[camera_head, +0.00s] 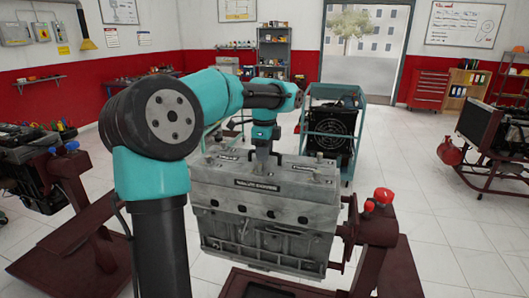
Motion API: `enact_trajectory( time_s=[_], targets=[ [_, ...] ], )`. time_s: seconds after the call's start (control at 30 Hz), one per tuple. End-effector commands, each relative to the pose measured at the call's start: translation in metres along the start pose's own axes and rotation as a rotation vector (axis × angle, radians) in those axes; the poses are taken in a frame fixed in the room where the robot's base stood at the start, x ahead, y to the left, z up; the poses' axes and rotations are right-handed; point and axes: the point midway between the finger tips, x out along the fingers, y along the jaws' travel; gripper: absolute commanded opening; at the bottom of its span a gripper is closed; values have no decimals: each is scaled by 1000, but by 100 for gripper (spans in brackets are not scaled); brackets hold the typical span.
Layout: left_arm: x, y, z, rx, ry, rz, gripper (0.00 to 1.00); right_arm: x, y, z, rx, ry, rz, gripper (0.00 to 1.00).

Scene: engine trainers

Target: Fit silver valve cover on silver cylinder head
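The silver valve cover (225,178) is a long grey piece with raised lettering on its front and top. It lies along the top of the silver cylinder head (265,240), which is held on a dark red engine stand. From this view I cannot tell whether the cover touches the head all along or sits slightly above it. My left gripper (264,157) points down at the middle of the cover's top, with its fingers at the cover. The fingertips are small and partly hidden, so their opening is unclear. My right gripper is not in view.
My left arm covers the left foreground. The dark red stand (375,235) with red knobs is at right of the head. A teal-framed trainer (334,125) stands behind. Other engine trainers are at far left and far right. The tiled floor (440,215) at right is free.

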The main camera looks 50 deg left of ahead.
Motion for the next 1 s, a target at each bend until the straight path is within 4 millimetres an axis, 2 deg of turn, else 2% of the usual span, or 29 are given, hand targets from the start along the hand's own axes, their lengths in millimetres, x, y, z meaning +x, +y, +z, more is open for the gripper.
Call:
enact_trajectory(
  time_s=[0.27,0.47,0.67,1.0],
  targets=[
    [2,0,0,1,0,4,43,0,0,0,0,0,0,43],
    [-7,-1,0,0,1,0,43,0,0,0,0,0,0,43],
    [-34,-1,-1,1,1,-2,43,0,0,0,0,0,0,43],
    [-98,-1,-1,1,1,-2,43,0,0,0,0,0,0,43]
  ],
)
